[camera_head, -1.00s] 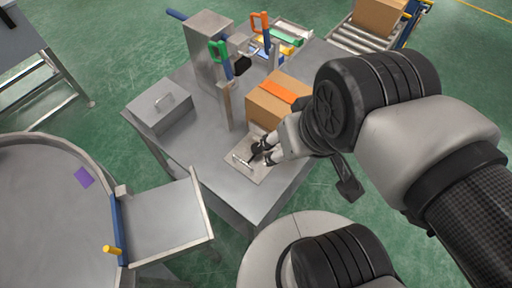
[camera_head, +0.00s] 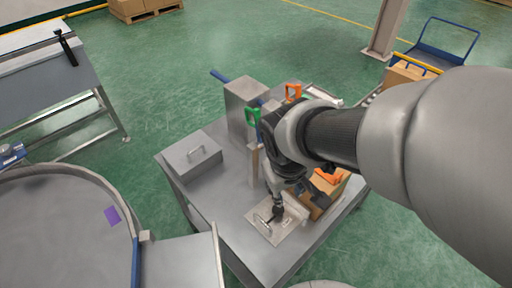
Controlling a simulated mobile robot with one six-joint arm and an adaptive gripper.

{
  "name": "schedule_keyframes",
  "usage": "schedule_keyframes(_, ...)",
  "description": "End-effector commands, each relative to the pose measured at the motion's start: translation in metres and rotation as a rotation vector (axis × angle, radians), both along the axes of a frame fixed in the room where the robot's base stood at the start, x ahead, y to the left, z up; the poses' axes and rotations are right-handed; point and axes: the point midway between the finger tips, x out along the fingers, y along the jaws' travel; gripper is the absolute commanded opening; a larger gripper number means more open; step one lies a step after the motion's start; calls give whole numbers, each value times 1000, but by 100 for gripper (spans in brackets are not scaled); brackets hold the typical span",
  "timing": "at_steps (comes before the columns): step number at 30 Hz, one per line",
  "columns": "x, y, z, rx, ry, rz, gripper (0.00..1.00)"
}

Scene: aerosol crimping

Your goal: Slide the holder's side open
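A flat light metal plate (camera_head: 261,233) with a raised bar handle (camera_head: 262,221) lies near the front corner of the metal table. It may be the holder's sliding side, but I cannot tell for sure. My gripper (camera_head: 277,215) points down over the plate, just right of the handle. Its dark fingers are small here, and I cannot tell whether they are apart or touch the handle. My arm comes in from the right and hides part of the table behind the plate.
A cardboard box (camera_head: 329,195) stands close right of my gripper, partly hidden. Behind stand a tall metal block (camera_head: 246,100) and tools with green (camera_head: 253,116) and orange (camera_head: 293,91) handles.

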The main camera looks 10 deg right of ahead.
Motion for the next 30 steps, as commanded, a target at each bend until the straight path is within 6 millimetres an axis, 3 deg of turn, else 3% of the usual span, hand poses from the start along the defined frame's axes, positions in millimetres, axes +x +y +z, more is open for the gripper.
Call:
schedule_keyframes(6, 31, 35, -56, -74, 103, 182, 31)
schedule_keyframes(13, 38, 59, -100, -105, 155, 298, 31)
schedule_keyframes(20, 39, 60, -120, -110, 164, 316, 31)
schedule_keyframes(30, 47, 49, -190, -109, 166, 314, 31)
